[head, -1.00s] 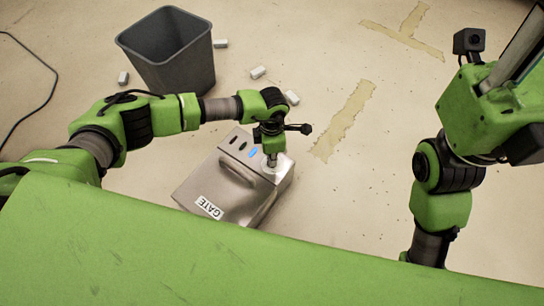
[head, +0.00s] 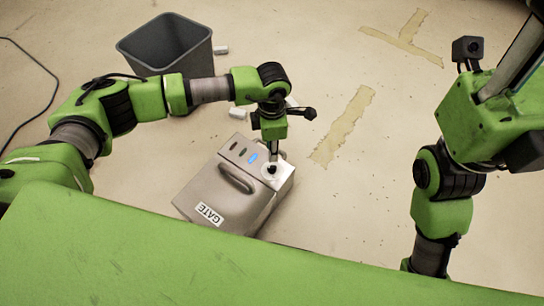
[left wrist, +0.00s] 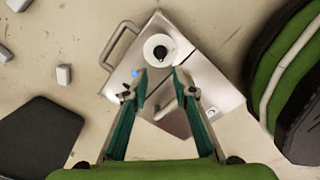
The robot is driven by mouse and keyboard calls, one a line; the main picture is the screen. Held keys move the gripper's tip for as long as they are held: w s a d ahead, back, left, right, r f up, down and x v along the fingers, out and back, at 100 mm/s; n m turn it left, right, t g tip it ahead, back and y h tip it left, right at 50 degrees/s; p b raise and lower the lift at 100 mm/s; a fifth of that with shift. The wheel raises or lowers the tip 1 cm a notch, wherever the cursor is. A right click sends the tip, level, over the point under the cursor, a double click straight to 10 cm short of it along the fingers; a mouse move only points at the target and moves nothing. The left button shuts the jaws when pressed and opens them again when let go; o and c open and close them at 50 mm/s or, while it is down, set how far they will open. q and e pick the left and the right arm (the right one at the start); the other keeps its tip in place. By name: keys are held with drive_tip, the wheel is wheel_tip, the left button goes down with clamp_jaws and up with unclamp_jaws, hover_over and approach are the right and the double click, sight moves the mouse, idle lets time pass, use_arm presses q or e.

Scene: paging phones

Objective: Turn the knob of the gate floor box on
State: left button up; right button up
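The gate floor box (head: 222,189) is a grey metal box on the floor with a "GATE" label, a carry handle and a lit blue mark beside two dark marks. Its small black knob (head: 272,169) sits on a round white plate and also shows in the left wrist view (left wrist: 160,52). My left gripper (head: 277,154) is above the knob, pointing down. In the left wrist view its fingertips (left wrist: 160,78) are apart with nothing between them, and the knob lies just beyond them. My right gripper (head: 515,62) is at the upper right, its fingertips cut off by the frame edge.
A dark grey bin (head: 168,45) stands behind the box. Several small white blocks lie around it, one (head: 237,113) close behind the box. A black cable (head: 50,88) lies at the left. Tape strips (head: 342,127) mark the clear floor to the right.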

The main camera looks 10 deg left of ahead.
use_arm(q)
drive_tip(key=shift+r, duration=1.5)
drive_tip(key=shift+s, duration=0.1)
